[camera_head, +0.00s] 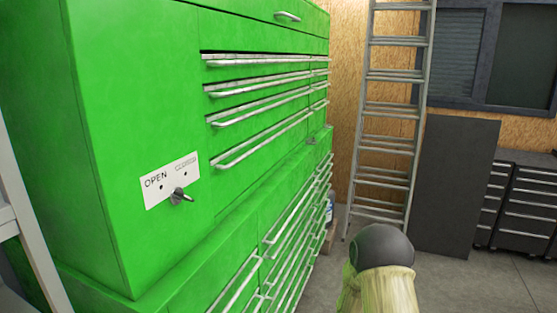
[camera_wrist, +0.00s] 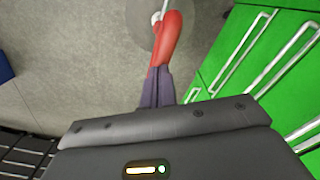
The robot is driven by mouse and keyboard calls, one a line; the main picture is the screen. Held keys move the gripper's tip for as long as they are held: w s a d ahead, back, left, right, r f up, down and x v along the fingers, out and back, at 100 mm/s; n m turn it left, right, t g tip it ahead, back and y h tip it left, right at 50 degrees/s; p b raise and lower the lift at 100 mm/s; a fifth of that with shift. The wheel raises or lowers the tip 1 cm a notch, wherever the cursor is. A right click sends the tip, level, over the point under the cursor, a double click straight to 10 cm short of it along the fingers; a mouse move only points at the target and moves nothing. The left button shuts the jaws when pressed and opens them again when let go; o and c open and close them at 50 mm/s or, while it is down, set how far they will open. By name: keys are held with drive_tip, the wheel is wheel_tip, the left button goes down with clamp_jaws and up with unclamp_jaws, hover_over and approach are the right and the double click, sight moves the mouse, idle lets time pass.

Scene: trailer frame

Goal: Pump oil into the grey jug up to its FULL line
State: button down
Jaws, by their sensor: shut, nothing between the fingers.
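I see neither the grey jug nor its FULL line in either view, and no oil pump that I can make out. My gripper (camera_wrist: 158,80) shows in the wrist view, pointing away from the dark wrist housing. Its narrow fingers are together, with nothing seen between them. A red part (camera_wrist: 167,38) extends beyond the purple-grey part of the fingers, over the grey floor. A small pale piece and a thin light rod show near its far end; I cannot tell what they belong to. The head view does not show my gripper.
A large green tool cabinet (camera_head: 130,90) fills the left, its drawers shut. Its panel (camera_head: 170,180) reads OPEN, with a second faint word, and carries a small metal lever. A ladder (camera_head: 388,120) leans behind. Dark drawer units (camera_head: 530,205) stand right. Grey floor (camera_head: 470,285) is clear.

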drive_tip(key=shift+f+b, duration=2.9)
drive_tip(key=shift+f, duration=1.4)
wheel_tip(320, 180, up, 8)
drive_tip(key=p, duration=0.6)
drive_tip(key=shift+s+r+p, duration=0.1)
drive_tip(key=shift+r+p, duration=0.05)
drive_tip(key=shift+p, duration=0.15)
drive_tip(key=shift+r+p, duration=1.15)
drive_tip(key=shift+r, duration=0.4)
drive_tip(key=shift+r, duration=0.25)
drive_tip(key=s+r+t, duration=0.1)
drive_tip(key=s+r, duration=0.4)
drive_tip(key=r, duration=0.7)
drive_tip(key=s+r+m+t, duration=0.1)
drive_tip(key=s+r, duration=0.5)
drive_tip(key=r, duration=0.6)
drive_tip(key=shift+r+m+t+p, duration=0.3)
drive_tip(key=shift+r+p, duration=0.1)
drive_tip(key=shift+p, duration=0.05)
drive_tip(key=shift+a, duration=0.1)
